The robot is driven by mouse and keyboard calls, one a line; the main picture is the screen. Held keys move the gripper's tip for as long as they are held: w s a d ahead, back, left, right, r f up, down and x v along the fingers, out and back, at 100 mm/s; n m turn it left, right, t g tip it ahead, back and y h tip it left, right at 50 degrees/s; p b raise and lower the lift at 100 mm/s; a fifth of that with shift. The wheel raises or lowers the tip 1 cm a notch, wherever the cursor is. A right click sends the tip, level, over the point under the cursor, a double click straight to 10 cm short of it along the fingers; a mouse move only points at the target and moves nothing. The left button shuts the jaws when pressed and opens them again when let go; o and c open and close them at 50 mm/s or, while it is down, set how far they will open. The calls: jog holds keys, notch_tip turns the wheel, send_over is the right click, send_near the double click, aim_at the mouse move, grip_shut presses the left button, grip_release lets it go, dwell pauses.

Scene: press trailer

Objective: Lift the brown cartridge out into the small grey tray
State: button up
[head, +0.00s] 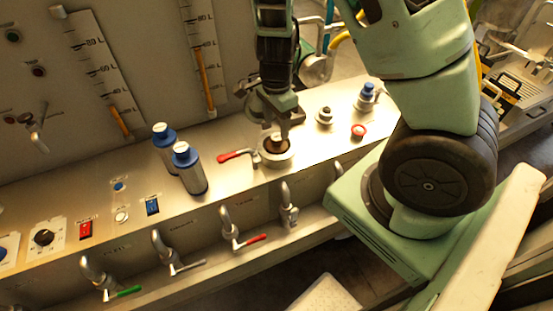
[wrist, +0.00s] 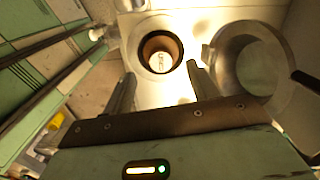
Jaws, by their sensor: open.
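The brown cartridge (head: 275,148) sits in a round pale metal collar (head: 277,161) on the counter. In the wrist view the cartridge (wrist: 161,60) appears inside the collar (wrist: 141,46) as a brown ring around a pale, lettered centre. My gripper (head: 279,132) points down right over the collar in the head view. In the wrist view my gripper (wrist: 162,84) is open, its two fingers apart on either side below the collar, with nothing between them. How far the fingertips are above the cartridge is unclear. I cannot make out the small grey tray for certain.
A red-handled lever (head: 237,155) lies left of the collar. Two blue-capped cylinders (head: 187,168) stand farther left. A red button (head: 358,131) and small knob (head: 325,116) are to the right. A large metal ring (wrist: 250,65) stands beside the collar in the wrist view.

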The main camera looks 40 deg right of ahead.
aim_at(277, 136)
jog(key=f, duration=0.5)
jog(key=shift+d+f, duration=0.2)
jog(key=shift+f, duration=0.1)
grip_shut()
